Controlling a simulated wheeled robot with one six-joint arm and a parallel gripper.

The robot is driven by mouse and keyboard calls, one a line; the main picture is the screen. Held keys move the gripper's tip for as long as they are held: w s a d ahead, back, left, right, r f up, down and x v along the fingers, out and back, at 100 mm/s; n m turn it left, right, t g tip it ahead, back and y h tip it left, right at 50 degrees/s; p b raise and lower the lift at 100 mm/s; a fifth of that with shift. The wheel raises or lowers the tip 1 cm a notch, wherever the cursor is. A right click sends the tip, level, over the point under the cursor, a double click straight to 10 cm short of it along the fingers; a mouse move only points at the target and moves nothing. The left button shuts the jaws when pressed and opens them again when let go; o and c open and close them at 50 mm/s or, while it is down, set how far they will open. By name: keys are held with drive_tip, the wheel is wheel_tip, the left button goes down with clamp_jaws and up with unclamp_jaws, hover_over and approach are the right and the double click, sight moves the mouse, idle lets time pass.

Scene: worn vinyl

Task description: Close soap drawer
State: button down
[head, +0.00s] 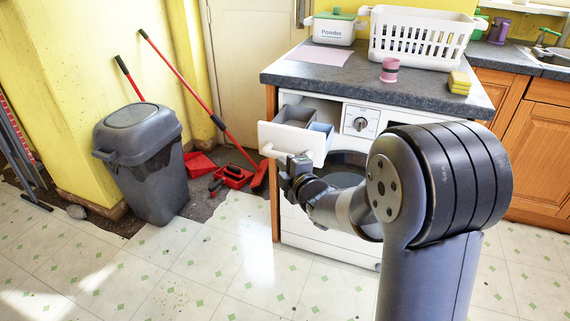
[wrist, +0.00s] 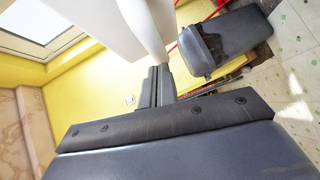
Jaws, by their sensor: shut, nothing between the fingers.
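The soap drawer (head: 291,138) of the white washing machine (head: 328,225) is pulled out. Its front is white with a bar handle (head: 283,154), and grey and bluish compartments show inside. My gripper (head: 293,165) is shut and empty, just in front of the drawer front, near the handle's right end. In the wrist view the white drawer front (wrist: 88,22) and the handle (wrist: 147,28) loom at the top, just beyond my shut fingertips (wrist: 158,72). I cannot tell whether the fingers touch the handle. My arm hides part of the machine's door.
A grey worktop (head: 350,83) overhangs the machine, bearing a powder box (head: 334,28), a white basket (head: 418,37), a pink cup (head: 390,69) and sponges (head: 459,82). A grey bin (head: 140,165) and red broom (head: 200,95) stand left. The floor at front left is clear.

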drive_tip(key=shift+w+d+f, duration=0.1)
drive_tip(key=shift+w+d, duration=0.1)
drive_tip(key=shift+w, duration=0.25)
drive_tip(key=shift+w, duration=0.15)
